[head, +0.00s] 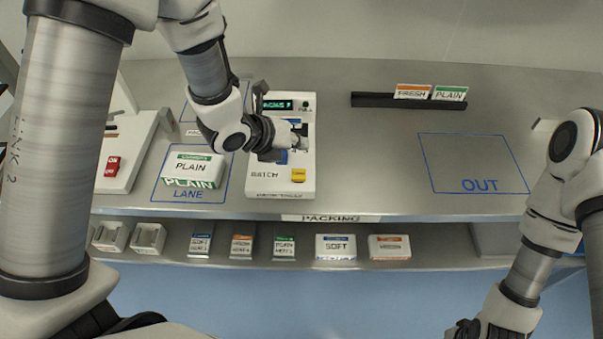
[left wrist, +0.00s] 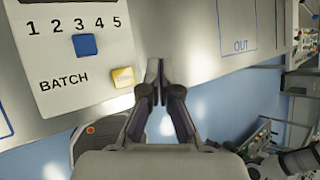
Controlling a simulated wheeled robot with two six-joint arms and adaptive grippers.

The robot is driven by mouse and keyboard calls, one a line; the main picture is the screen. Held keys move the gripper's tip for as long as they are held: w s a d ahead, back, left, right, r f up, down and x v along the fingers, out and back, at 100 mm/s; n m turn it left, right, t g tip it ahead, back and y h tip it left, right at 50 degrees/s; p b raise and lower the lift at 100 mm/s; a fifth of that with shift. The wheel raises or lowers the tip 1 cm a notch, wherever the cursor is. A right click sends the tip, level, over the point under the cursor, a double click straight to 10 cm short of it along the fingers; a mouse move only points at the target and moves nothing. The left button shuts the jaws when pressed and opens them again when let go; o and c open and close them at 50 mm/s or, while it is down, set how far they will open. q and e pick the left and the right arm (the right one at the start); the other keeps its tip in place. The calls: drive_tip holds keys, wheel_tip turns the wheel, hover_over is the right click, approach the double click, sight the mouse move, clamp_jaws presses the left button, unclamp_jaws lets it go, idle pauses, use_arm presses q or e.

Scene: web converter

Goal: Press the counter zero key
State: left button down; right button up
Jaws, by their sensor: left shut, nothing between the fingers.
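The counter (head: 268,183) is a pale box on the steel bench, with a dark display (head: 279,105) at its top and the word BATCH low on its face. A yellow key (head: 298,175) sits at its lower right; its label is too small to read. In the left wrist view the yellow key (left wrist: 122,77) lies left of my fingertips, near a blue square (left wrist: 85,45) under the numbers 1 to 5. My left gripper (head: 303,143) is shut and empty, above the counter's right side, apart from the yellow key. It hides the counter's middle. My right gripper (head: 466,331) is partly cut off at the bottom right.
A PLAIN carton (head: 192,167) stands on the LANE outline left of the counter. A machine with a red ON switch (head: 112,166) stands farther left. A dark rack (head: 372,100) holds FRESH and PLAIN cards. The OUT outline (head: 478,150) is empty. Small boxes line the lower shelf (head: 262,250).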

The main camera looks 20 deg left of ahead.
sight(296, 175)
use_arm(q)
drive_tip(key=f+b, duration=0.1)
drive_tip(key=f, duration=0.1)
drive_tip(key=f+b, duration=0.3)
drive_tip(key=f, duration=0.1)
drive_tip(key=shift+s+a+f, duration=0.25)
drive_tip(key=shift+w+d+f+b, duration=0.1)
drive_tip(key=shift+f+b, duration=0.15)
drive_tip(key=shift+b, duration=0.15)
drive_tip(key=shift+r, duration=0.15)
idle(0.5)
drive_tip(key=shift+f+b, duration=0.5)
drive_tip(key=shift+b, duration=0.1)
